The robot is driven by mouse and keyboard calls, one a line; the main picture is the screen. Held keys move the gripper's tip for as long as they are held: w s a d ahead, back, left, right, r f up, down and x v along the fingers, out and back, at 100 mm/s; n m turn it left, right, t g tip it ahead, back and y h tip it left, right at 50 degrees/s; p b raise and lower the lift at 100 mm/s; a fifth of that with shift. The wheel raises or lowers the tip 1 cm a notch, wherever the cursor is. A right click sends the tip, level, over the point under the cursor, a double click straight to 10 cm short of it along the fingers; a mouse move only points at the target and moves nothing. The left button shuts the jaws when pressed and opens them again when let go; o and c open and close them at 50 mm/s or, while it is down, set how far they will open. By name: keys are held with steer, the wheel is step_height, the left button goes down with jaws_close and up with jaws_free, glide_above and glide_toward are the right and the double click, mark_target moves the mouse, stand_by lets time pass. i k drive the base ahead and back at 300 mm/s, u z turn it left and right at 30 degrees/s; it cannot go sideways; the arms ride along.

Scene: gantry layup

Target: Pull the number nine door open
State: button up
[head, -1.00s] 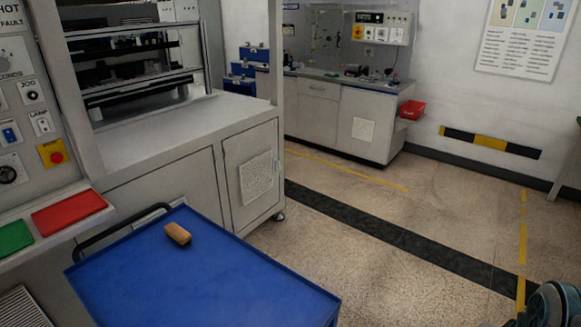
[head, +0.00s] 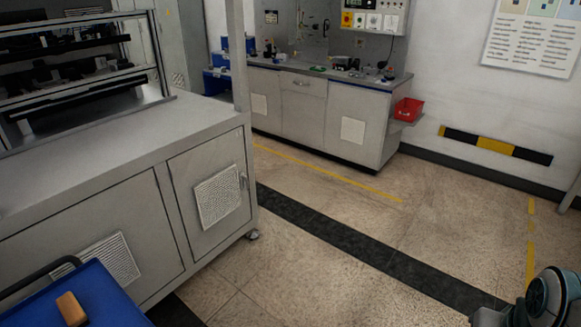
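No door with a readable number nine shows in the head view. A shut grey cabinet door (head: 182,205) with a vent panel and a small handle at its right edge is on the end of the near machine cabinet. Shut grey doors (head: 352,108) also show on the far bench, with no number that I can read. My gripper is not in view; only a part of my arm shows at the bottom right corner.
A blue cart (head: 98,297) with a tan block (head: 71,308) on it stands at the lower left. A red bin (head: 407,110) sits at the far bench's right end. The speckled floor (head: 330,225) between cabinet and wall is clear, crossed by a black strip (head: 350,247).

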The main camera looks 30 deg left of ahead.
mark_target(212, 198)
steer(key=i, duration=1.45)
steer(key=u, duration=2.3)
steer(key=i, duration=2.15)
steer(key=z, duration=1.35)
